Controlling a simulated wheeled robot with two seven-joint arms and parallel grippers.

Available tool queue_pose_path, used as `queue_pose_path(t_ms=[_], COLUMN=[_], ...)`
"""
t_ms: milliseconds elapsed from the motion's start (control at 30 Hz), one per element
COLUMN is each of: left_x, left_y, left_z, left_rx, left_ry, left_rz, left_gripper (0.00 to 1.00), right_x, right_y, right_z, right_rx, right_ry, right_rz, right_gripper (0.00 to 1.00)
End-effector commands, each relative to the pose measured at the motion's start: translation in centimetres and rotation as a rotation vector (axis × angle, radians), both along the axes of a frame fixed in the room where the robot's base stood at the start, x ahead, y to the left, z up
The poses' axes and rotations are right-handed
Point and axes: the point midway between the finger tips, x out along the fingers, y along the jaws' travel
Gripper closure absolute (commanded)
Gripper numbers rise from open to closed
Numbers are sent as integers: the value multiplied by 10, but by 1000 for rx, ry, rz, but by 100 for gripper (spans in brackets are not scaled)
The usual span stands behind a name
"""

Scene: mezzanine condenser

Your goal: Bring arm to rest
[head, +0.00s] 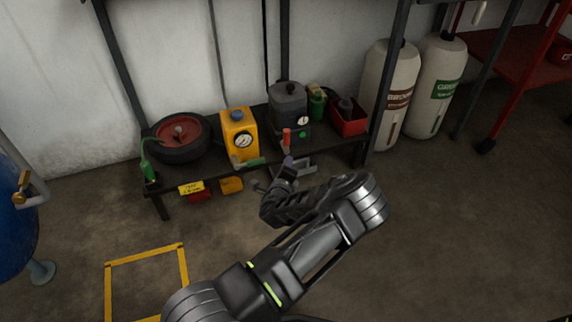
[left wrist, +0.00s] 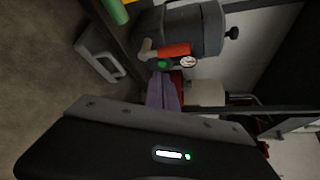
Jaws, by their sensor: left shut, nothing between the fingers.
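My left arm reaches in from the bottom of the head view, and its gripper (head: 287,163) is in front of the low black shelf (head: 270,160). The purple fingers (left wrist: 162,92) show in the left wrist view, closed together with nothing between them. A grey unit (head: 288,108) with a gauge and a red handle (head: 287,137) stands on the shelf just beyond the fingertips. In the left wrist view the red handle (left wrist: 172,50) appears close to the fingers; I cannot tell whether they touch. My right gripper is in neither view.
Two pale cylinders (head: 392,90) (head: 437,85) stand at right. A blue tank (head: 15,220) is at left. The floor at right is clear.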

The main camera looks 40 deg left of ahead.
Motion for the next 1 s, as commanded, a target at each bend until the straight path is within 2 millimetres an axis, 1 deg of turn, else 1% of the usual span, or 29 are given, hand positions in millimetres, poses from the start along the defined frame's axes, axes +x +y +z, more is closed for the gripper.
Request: queue_pose_path(t_ms=[433,567,667,767,800,833,867,900,933,967,1000], left_x=[0,-11,-32,-68,-86,-101,-115,-136,-151,-165,-183], left_y=[0,2,1,-7,-16,-25,-36,-54,-70,-89,-116], left_z=[0,-12,-35,-72,-90,-103,-116,-132,-143,-152,-161], left_rx=[-3,-55,-170,-361,-460,-539,-623,-742,-830,-920,-1037], left_ry=[0,11,34,70,87,101,114,135,150,167,189], left_rz=[0,35,103,222,282,333,386,462,523,582,662], left_gripper=[100,100,100,100,100,100,100,100,100,100,100], right_x=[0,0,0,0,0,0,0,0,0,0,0], right_y=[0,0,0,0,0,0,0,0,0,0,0], right_z=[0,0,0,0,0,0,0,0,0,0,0], right_rx=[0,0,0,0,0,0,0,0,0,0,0], right_ry=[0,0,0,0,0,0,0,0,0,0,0], right_rz=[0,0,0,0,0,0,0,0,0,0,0], right_gripper=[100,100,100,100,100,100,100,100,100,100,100])
